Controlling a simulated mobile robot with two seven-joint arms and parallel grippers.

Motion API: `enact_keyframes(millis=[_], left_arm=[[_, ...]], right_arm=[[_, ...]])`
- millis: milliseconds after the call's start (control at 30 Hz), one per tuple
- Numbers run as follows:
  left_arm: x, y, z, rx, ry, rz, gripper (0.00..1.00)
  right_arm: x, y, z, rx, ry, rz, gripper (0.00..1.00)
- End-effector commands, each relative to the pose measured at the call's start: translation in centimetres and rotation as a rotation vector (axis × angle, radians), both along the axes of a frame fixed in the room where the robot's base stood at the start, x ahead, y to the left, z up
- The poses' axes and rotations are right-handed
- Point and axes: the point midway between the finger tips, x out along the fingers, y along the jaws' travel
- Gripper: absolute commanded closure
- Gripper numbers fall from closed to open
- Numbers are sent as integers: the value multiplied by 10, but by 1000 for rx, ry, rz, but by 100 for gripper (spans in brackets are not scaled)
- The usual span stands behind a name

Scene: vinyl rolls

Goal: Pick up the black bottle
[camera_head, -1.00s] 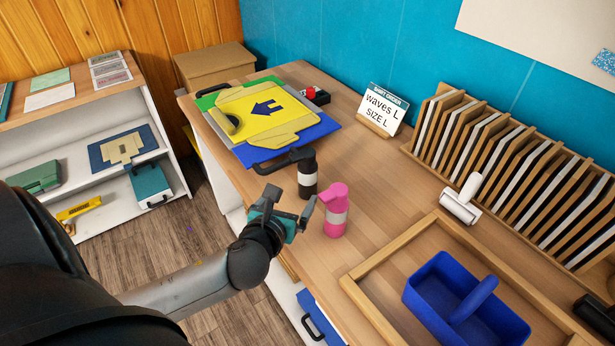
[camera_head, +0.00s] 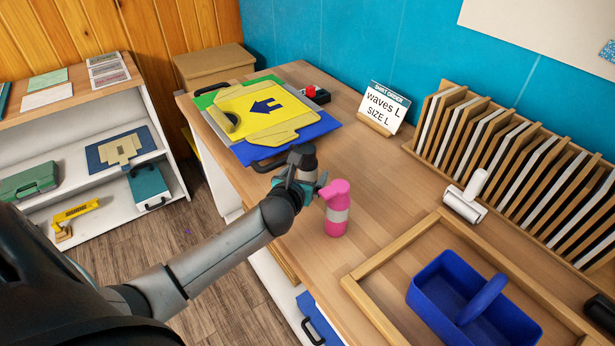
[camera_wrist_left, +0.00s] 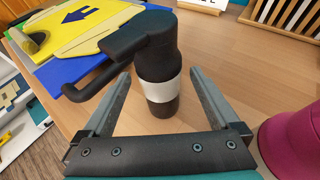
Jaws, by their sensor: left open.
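The black bottle (camera_wrist_left: 158,62) with a white band stands upright on the table in the left wrist view. In the head view only parts of it show, such as its body (camera_head: 308,162), behind my left gripper (camera_head: 303,183). In the left wrist view my left gripper (camera_wrist_left: 158,98) is open, with one finger on each side of the bottle's lower part. The bottle's spout points left, over the left finger. I cannot tell whether either finger touches it. My right gripper is not in view.
A pink bottle (camera_head: 337,208) stands close to the right of my left gripper. A yellow and blue press board (camera_head: 270,115) lies behind. A blue caddy (camera_head: 440,290) sits in a wooden frame at front right. A lint roller (camera_head: 466,198) and slotted rack stand right.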

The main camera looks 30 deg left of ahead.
Motion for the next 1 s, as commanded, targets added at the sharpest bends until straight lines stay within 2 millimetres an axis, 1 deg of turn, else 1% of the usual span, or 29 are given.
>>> enact_keyframes(millis=[67, 200, 433, 1000], left_arm=[[8, 2, -4, -3, -1, 1, 5], [15, 4, -7, 0, 0, -1, 5], [15, 4, -6, 0, 0, -1, 5], [15, 4, -7, -1, 1, -1, 69]], right_arm=[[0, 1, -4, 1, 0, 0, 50], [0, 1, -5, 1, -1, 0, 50], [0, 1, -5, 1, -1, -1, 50], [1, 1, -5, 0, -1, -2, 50]])
